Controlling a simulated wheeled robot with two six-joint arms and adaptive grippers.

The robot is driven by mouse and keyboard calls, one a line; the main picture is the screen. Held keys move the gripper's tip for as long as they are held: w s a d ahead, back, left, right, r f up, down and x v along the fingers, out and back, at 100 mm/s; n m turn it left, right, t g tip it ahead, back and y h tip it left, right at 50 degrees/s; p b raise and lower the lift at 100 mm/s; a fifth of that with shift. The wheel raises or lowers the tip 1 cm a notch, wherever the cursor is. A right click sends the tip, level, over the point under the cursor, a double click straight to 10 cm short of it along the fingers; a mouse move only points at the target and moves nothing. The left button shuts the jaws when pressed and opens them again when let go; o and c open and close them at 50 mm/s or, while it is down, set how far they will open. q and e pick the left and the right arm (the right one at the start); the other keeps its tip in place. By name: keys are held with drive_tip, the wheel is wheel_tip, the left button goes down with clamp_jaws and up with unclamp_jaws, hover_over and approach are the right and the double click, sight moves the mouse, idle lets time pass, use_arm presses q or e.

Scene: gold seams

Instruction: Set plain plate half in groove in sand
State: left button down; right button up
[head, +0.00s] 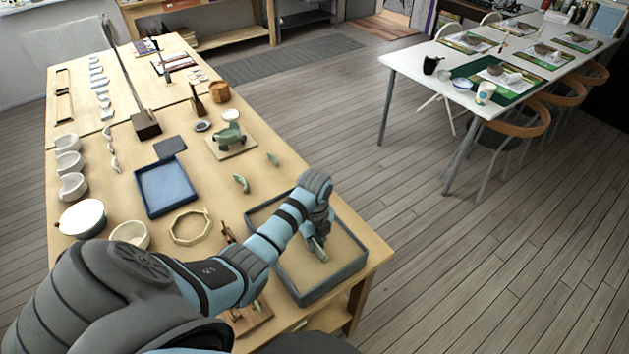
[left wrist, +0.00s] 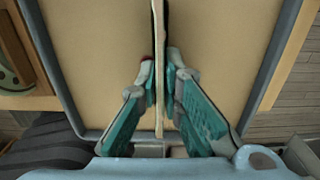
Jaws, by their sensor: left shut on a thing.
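The plate half (left wrist: 158,100) shows edge-on in the left wrist view as a thin, pale, upright strip between my fingers. My left gripper (head: 318,238) is shut on it, over the sand tray (head: 352,268), a grey-rimmed box of smooth tan sand (head: 340,248). In the left wrist view the fingertips (left wrist: 160,62) pinch the plate half from both sides above the sand (left wrist: 95,60). In the head view a small pale green piece of it (head: 319,252) shows below the gripper. I cannot make out the groove, nor whether the plate half touches the sand. My right gripper is out of view.
A blue tray (head: 167,187), a wooden ring (head: 190,227) and white bowls (head: 130,235) stand left of the sand tray. Green shards (head: 241,183) and a green vessel on a board (head: 231,140) lie behind it. The table's right edge is close to the tray.

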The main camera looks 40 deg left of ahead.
use_arm(q)
drive_tip(key=shift+f, duration=0.1)
drive_tip(key=c, duration=1.7)
unclamp_jaws()
drive_tip(key=shift+o, duration=0.2)
drive_tip(key=o, duration=0.5)
drive_tip(key=shift+c, duration=0.2)
drive_tip(key=shift+r+p, duration=0.3)
drive_tip(key=shift+r, duration=2.75)
